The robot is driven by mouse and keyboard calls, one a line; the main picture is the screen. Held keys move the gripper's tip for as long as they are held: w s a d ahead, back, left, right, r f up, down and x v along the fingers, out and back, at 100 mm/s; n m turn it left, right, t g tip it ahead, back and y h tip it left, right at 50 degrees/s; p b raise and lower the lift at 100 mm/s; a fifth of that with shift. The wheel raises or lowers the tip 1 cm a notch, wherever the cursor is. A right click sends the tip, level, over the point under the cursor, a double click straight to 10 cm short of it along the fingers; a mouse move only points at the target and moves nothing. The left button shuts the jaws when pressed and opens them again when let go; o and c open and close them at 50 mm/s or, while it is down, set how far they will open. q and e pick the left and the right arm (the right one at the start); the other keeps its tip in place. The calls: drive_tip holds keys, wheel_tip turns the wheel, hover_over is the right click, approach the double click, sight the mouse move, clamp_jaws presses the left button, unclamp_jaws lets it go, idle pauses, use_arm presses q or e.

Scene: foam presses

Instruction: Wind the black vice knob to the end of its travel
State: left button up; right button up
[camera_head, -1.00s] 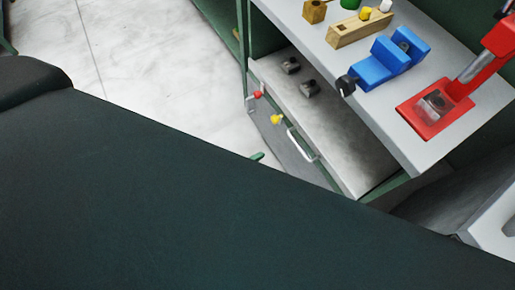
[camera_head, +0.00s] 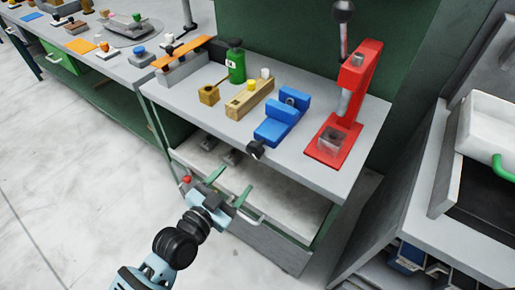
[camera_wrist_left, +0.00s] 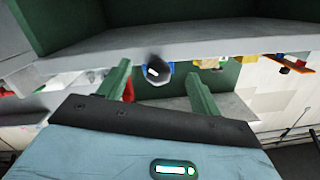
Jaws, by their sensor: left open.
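The blue vice (camera_head: 278,121) is on the front part of the grey bench top. Its black knob (camera_head: 256,149) sticks out past the bench's front edge. My left gripper (camera_head: 229,184) is open and empty, in front of the bench and lower left of the knob in the head view, apart from it. In the left wrist view the black knob (camera_wrist_left: 157,70) shows beyond and between the two green fingertips of my left gripper (camera_wrist_left: 161,80). A pale mark shows on the knob. My right gripper is in neither view.
A red press (camera_head: 348,110) stands right of the vice. A wooden block (camera_head: 250,98) and a green bottle (camera_head: 236,62) are to its left. Below the top is an open drawer or shelf (camera_head: 275,195) with dark parts in it. The floor in front is clear.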

sight(252, 152)
use_arm(q)
drive_tip(key=shift+n+h, duration=0.5)
drive_tip(key=shift+h, duration=0.1)
drive_tip(key=shift+w+d+r, duration=0.65)
drive_tip(key=shift+w+d, duration=0.3)
drive_tip(key=shift+w, duration=0.3)
drive_tip(key=shift+w+d+r, duration=0.6)
drive_tip(key=shift+w+d, duration=0.4)
drive_tip(key=shift+w, duration=0.25)
drive_tip(key=shift+w+d+r, duration=0.65)
drive_tip(key=shift+w+d, duration=0.3)
drive_tip(key=shift+w, duration=0.3)
drive_tip(key=c, duration=1)
drive_tip(key=shift+n, duration=2.2)
drive_tip(key=o, duration=1)
drive_tip(key=shift+c, duration=0.2)
drive_tip(key=shift+o, duration=0.2)
